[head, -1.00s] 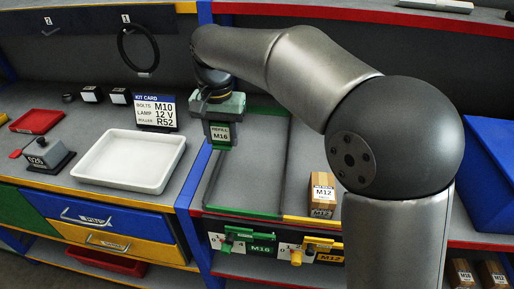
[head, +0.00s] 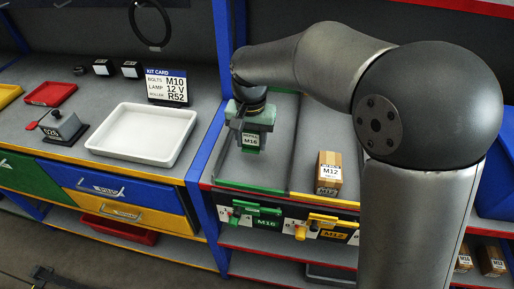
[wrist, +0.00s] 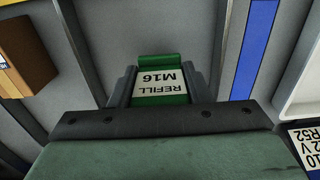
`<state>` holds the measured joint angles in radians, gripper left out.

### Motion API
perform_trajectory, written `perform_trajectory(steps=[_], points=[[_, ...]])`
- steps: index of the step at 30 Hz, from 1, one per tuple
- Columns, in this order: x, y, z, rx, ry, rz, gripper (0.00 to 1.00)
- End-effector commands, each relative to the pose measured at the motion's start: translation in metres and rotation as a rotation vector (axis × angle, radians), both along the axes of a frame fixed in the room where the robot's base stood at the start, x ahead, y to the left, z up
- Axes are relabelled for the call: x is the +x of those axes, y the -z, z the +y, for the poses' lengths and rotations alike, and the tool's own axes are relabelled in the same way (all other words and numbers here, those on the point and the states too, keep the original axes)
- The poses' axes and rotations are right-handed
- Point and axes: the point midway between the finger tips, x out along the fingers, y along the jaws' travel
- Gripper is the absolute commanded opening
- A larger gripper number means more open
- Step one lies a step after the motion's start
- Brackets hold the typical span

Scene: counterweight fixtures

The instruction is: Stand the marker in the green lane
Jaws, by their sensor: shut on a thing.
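The marker (head: 251,142) is a small green block with a white label reading REFILL M16. My gripper (head: 250,135) is shut on it and holds it upright, label facing the front, over the green lane (head: 262,170). The lane has a grey floor and green edging. In the wrist view the marker (wrist: 160,83) sits between the two dark fingers of my gripper (wrist: 160,92), its label upside down. I cannot tell whether its base touches the lane floor. My gripper hides its upper part.
A cardboard M12 box (head: 329,172) stands in the yellow-edged lane to the right. A blue upright (head: 210,150) separates the lanes from the left bench, with its white tray (head: 142,134) and kit card (head: 167,86). The green lane's front part is clear.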

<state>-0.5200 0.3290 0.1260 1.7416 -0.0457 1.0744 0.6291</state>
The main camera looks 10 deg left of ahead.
Motion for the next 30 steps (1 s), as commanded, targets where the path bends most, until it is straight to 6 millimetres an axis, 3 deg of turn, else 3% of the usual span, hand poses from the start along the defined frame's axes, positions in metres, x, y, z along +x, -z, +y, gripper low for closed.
perform_trajectory(steps=[7,13,26,27,29,30], points=[[0.006,0.018,-0.015,-0.002,0.002,0.002,0.21],[0.006,0.046,-0.014,-0.001,-0.001,0.002,0.21],[0.006,0.053,-0.013,0.0,-0.001,-0.001,0.21],[0.006,0.052,-0.013,0.0,-0.001,-0.001,0.52],[0.006,0.051,-0.013,0.0,-0.001,-0.001,0.65],[0.006,0.051,-0.013,0.0,-0.001,-0.001,0.65]])
